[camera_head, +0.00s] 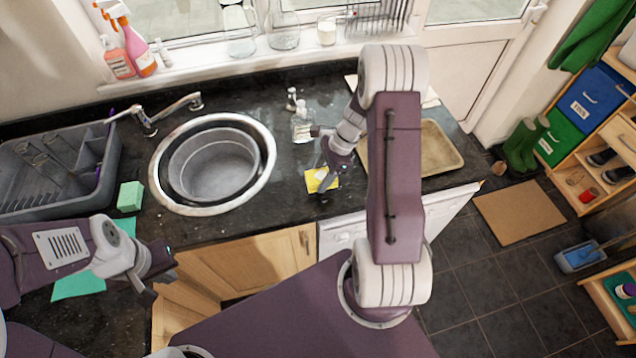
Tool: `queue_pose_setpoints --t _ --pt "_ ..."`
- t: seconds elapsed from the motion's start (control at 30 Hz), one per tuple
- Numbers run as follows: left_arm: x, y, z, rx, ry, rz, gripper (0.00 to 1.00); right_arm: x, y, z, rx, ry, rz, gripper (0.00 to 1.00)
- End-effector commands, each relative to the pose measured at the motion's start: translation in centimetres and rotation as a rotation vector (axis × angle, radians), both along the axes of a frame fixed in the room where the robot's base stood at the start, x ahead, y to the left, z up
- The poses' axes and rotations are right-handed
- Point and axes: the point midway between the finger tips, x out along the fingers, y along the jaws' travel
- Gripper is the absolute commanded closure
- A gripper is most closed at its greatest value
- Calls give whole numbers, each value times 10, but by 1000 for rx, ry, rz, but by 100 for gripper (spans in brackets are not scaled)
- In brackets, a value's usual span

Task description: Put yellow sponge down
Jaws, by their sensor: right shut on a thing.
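The yellow sponge (314,181) is at the front part of the dark granite counter (260,228), right of the round sink. My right gripper (326,178) is over it and shut on it, with the fingers pointing down and covering part of the sponge. I cannot tell whether the sponge touches the counter or hangs just above it. My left gripper (160,280) is at the lower left, in front of the counter edge and away from the sponge. Its finger gap is not clear from this angle.
A round sink (265,185) holds a grey basin (213,165). A green sponge (130,196) and a grey dish rack (110,170) stand left. A clear bottle (301,125) stands behind the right gripper. A beige tray (440,150) lies to the right.

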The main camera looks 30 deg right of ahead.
Motion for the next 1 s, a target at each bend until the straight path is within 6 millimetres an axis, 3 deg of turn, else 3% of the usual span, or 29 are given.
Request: queue_pose_setpoints --t 0.2,0.43,0.8,0.83,0.9,1.0 --pt "0 0 1 0 0 0 100 4 8 -8 0 0 -1 80" --pt "0 0 5 0 0 0 100 3 8 -43 -1 2 -1 80" --pt "0 0 1 0 0 0 100 4 7 -50 -1 -1 1 80" --pt "0 0 1 0 0 0 100 4 7 -50 -1 -1 1 45" --pt "0 0 2 0 0 0 100 4 7 -48 -1 -1 1 26" --pt "0 0 2 0 0 0 100 4 7 -48 -1 -1 1 26"
